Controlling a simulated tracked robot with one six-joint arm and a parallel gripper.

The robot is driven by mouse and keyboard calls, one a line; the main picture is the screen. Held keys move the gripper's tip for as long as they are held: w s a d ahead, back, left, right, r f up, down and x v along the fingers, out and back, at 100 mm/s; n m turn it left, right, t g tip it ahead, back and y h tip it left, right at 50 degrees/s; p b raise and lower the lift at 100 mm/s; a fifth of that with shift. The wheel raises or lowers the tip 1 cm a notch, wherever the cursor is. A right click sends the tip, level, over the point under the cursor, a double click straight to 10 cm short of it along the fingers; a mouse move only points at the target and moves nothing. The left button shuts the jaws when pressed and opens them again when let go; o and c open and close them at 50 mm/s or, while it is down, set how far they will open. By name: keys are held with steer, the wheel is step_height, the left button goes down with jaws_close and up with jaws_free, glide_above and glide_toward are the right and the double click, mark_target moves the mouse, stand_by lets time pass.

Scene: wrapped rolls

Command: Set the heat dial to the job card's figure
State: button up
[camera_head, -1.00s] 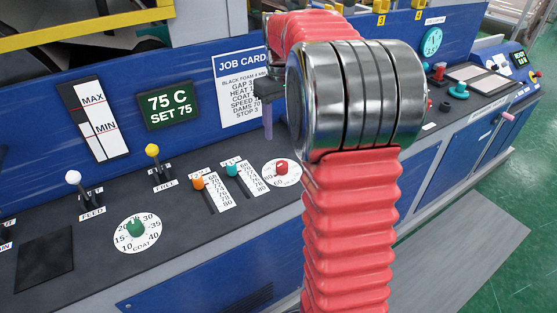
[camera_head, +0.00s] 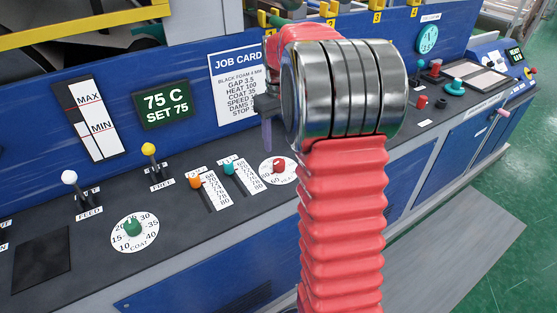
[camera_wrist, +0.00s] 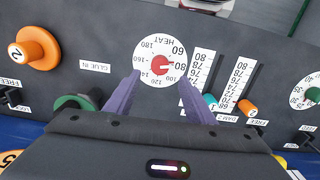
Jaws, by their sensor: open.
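The heat dial (camera_wrist: 154,48) is a white disc with a red knob (camera_wrist: 162,66) and printed figures; the knob's pale mark appears to face near 80. In the head view the dial (camera_head: 264,174) lies on the dark console. The job card (camera_head: 236,64) reads HEAT 100. The green display (camera_head: 166,103) reads 75 C, SET 75. My gripper (camera_wrist: 159,78) is open and empty, its purple fingers on either side of the knob in the wrist view. I cannot tell their height above it. In the head view a finger (camera_head: 266,135) hangs behind and left of the dial.
Orange (camera_head: 195,182) and teal (camera_head: 229,167) slider knobs sit left of the dial. The green coat knob (camera_head: 132,227) and the white (camera_head: 69,178) and yellow (camera_head: 148,149) levers are further left. An orange knob (camera_wrist: 38,47) is at the wrist view's left.

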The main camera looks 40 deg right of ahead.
mark_target(279, 162)
step_height(279, 162, down, 9)
steer(key=shift+r, duration=0.2)
steer(key=shift+c, duration=0.4)
steer(key=c, duration=0.9)
steer(key=shift+a, duration=0.1)
steer(key=shift+c, duration=0.4)
